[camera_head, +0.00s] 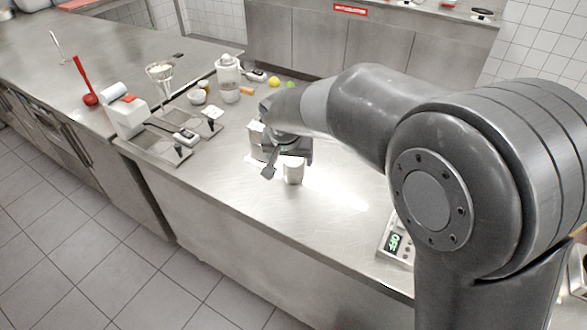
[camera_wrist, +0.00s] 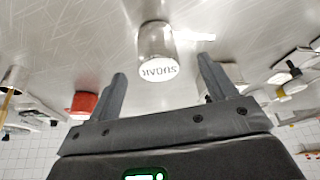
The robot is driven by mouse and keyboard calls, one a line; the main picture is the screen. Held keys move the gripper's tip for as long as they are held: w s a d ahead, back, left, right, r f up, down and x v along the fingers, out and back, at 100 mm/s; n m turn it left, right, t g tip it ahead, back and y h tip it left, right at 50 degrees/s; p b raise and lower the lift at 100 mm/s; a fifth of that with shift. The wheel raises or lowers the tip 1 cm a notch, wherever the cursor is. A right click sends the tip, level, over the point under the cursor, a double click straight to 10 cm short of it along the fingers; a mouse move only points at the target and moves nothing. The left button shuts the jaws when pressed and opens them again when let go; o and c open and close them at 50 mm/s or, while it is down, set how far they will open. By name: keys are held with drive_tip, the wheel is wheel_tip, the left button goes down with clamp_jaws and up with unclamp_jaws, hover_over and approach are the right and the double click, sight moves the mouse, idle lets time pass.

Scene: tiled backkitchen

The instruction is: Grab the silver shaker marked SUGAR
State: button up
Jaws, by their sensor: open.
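The silver shaker (camera_wrist: 156,42) stands on the steel counter. Its white label with the word SUGAR shows upside down in the wrist view. In the head view it is the small pale cylinder (camera_head: 293,172) right at my gripper (camera_head: 286,163). In the wrist view my gripper (camera_wrist: 162,66) is open, with one finger on each side of the shaker's lower picture area. The shaker lies beyond the fingertips, roughly centred between them, with visible gaps on both sides. Nothing is held.
A scale (camera_head: 396,244) stands on the counter to the right. A juicer (camera_head: 228,78), a lemon (camera_head: 273,82) and a lime (camera_head: 290,85) are farther back. A red object (camera_wrist: 84,104) shows left of the fingers. The counter in front of the shaker is clear.

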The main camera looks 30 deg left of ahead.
drive_tip(key=x, duration=0.8)
drive_tip(key=shift+w+d, duration=0.1)
drive_tip(key=shift+w, duration=0.3)
drive_tip(key=c, duration=1.2)
drive_tip(key=shift+o, duration=0.2)
drive_tip(key=shift+r, duration=0.15)
